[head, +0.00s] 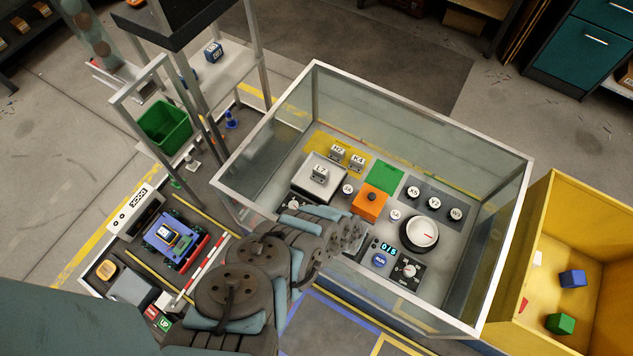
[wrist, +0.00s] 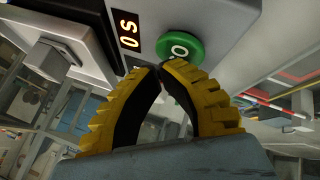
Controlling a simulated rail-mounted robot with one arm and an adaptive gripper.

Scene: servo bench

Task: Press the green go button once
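The green go button (wrist: 180,47) is a round disc with a white mark, part of its lettering visible, on a pale grey panel (wrist: 222,14) in the wrist view. A dark display (wrist: 127,30) with lit orange characters is beside it. My gripper (wrist: 157,70) has two yellow ribbed fingers with their tips together and nothing visible between them. The tips are at the button's lower edge in the picture; I cannot tell whether they touch it. In the head view my arm hides the gripper, and I cannot make out the go button.
A glass-walled case (head: 373,72) holds a white dial (head: 421,231), an orange block (head: 369,203) and several labelled knobs. A yellow bin (head: 569,220) stands at the right. A dock tray (head: 98,283) with a blue cart (head: 173,240) is at the left. A grey box-like fixture (wrist: 62,60) is near the fingers.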

